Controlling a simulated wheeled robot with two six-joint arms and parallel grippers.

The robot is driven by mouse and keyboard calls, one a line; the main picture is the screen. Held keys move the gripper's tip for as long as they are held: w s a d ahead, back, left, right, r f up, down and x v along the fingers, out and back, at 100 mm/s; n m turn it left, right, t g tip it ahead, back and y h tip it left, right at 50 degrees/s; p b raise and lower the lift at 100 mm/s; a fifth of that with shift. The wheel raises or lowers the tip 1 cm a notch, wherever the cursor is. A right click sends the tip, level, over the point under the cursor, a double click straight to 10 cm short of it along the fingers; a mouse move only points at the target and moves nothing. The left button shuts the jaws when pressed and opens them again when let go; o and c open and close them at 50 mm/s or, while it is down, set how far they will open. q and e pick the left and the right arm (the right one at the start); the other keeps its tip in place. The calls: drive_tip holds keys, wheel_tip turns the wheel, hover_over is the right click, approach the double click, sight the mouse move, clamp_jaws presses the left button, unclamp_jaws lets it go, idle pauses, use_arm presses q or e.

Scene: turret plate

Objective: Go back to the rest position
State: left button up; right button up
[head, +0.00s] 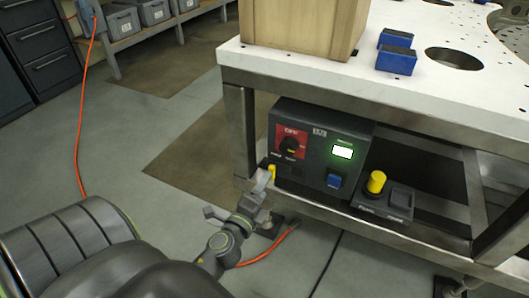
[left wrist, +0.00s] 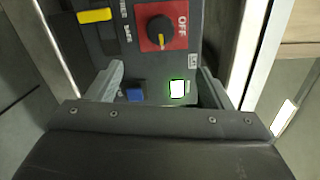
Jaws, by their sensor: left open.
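My left gripper (head: 238,198) is open and empty, in front of the lower left of a dark control box (head: 318,120) under the white-topped table. In the left wrist view my left gripper (left wrist: 157,85) has its two fingers apart, with the box face beyond them. The box has a red plate marked OFF (head: 293,132) with a black knob (head: 291,146), a lit green-edged display (head: 342,151) and a blue button (head: 333,181). The red plate (left wrist: 166,32) also shows in the left wrist view. My right gripper is in neither view.
The white table (head: 300,68) bears a wooden crate (head: 295,28) and two blue blocks (head: 396,59). A smaller box with a yellow button (head: 376,181) sits right of the control box. An orange cable (head: 77,130) runs along the floor. Open floor lies to the left.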

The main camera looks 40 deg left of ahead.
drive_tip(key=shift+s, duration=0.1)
use_arm(q)
drive_tip(key=s+a+f+n+g, duration=0.1)
drive_tip(key=s+f+n+g, duration=0.45)
drive_tip(key=f, duration=0.45)
drive_tip(key=s+a+f+n+g, duration=0.2)
drive_tip(key=s+f+n+g, duration=0.2)
drive_tip(key=s+f+n, duration=0.45)
drive_tip(key=s+d+f+n+g+h+p, duration=0.1)
drive_tip(key=s+d+f+n+g+h, duration=0.1)
drive_tip(key=s+d+f+g, duration=0.3)
drive_tip(key=s+d+f+n+g+h+p, duration=0.1)
drive_tip(key=s+d+f+n+g+h, duration=0.2)
drive_tip(key=s+f, duration=0.45)
drive_tip(key=s+a+m+t+y+p, duration=0.1)
drive_tip(key=s+a+p, duration=0.1)
drive_tip(key=s+p, duration=0.8)
drive_tip(key=p, duration=0.4)
drive_tip(key=shift+r+y, duration=0.3)
drive_tip(key=shift+r, duration=0.1)
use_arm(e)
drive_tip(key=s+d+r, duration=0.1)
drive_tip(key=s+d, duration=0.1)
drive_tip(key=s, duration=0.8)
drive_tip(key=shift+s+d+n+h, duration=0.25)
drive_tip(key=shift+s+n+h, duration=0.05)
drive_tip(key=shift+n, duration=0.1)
